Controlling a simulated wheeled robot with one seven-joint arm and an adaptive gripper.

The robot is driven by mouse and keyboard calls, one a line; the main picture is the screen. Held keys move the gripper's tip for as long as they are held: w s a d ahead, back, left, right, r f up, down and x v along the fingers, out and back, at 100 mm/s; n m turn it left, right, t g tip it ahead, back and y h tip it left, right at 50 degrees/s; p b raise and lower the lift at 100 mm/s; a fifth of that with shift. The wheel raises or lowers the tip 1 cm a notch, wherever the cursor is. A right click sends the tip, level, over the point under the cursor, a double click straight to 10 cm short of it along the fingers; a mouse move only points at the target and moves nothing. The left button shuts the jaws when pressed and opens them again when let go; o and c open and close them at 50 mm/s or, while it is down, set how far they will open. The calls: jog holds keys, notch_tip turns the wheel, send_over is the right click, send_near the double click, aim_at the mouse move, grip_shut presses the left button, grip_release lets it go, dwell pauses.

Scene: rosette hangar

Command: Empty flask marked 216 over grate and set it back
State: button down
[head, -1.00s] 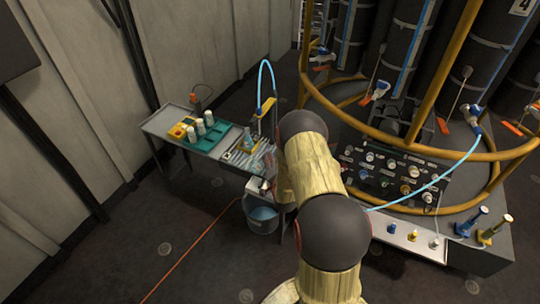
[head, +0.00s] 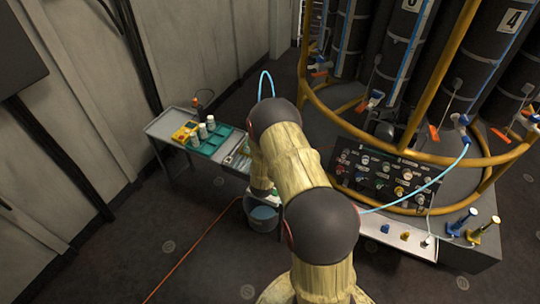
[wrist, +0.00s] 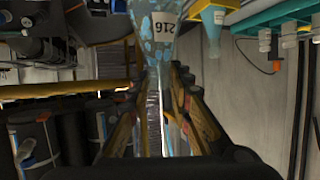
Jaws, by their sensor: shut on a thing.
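The flask marked 216 (wrist: 160,28) is in the wrist view, a clear cone-shaped flask with a pale label and blue patches in its body. Its narrow neck runs down the picture between the fingers of my gripper (wrist: 160,118), which is shut on it. The wrist picture looks upside down, so the flask appears roughly upright. In the head view my arm hides the gripper and the flask. A grate cannot be made out clearly; a bucket with a blue inside (head: 262,213) stands at the cart's right end.
The grey cart (head: 165,124) carries a teal tray (head: 207,146) with several white-capped bottles and a yellow item. Another flask (wrist: 213,18) shows beside the held one. A black control panel (head: 380,175) and yellow railing (head: 440,157) stand at right. Floor at front left is clear, except an orange line.

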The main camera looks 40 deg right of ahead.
dwell(0.3)
jog(key=shift+s+d+f, duration=0.1)
jog(key=shift+s+d, duration=0.1)
jog(key=shift+d, duration=0.1)
jog(key=d+r+n+t+y+b, duration=0.15)
jog(key=d+b, duration=0.35)
jog(key=d, duration=0.9)
jog(key=w+a+f+n+t+y+b, duration=0.2)
jog(key=w+a+f+n+y, duration=0.1)
jog(key=w+f, duration=0.1)
jog(key=shift+w+a, duration=0.25)
jog(key=shift+a, duration=0.05)
jog(key=shift+f+n+y+b, duration=0.25)
jog(key=shift+f+b, duration=0.05)
jog(key=shift+b, duration=0.15)
jog(key=shift+s+f, duration=0.1)
jog(key=shift+f, duration=0.1)
jog(key=shift+f, duration=0.15)
